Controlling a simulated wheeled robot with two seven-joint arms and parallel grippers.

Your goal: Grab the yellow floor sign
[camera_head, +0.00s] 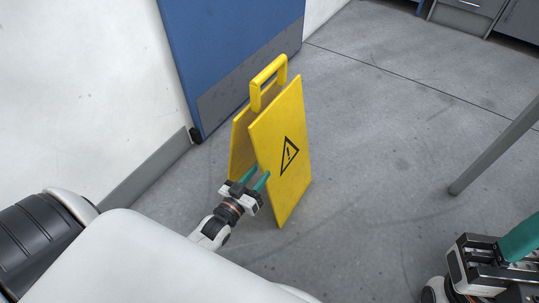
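The yellow floor sign (284,150) stands upright and folded out on the grey floor, with a handle on top and a black warning triangle on its front panel. My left gripper (256,179) is low in front of the sign's near side edge. Its two teal fingers are apart, with nothing seen between them. I cannot tell whether the fingertips touch the sign. My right gripper (515,243) is at the lower right edge, away from the sign and partly cut off; its finger opening is not clear.
A blue door or panel (235,45) and a white wall (90,90) stand behind and left of the sign. A grey metal leg (495,147) slants in at the right. Grey cabinets (475,12) are at the top right. The floor (390,130) right of the sign is clear.

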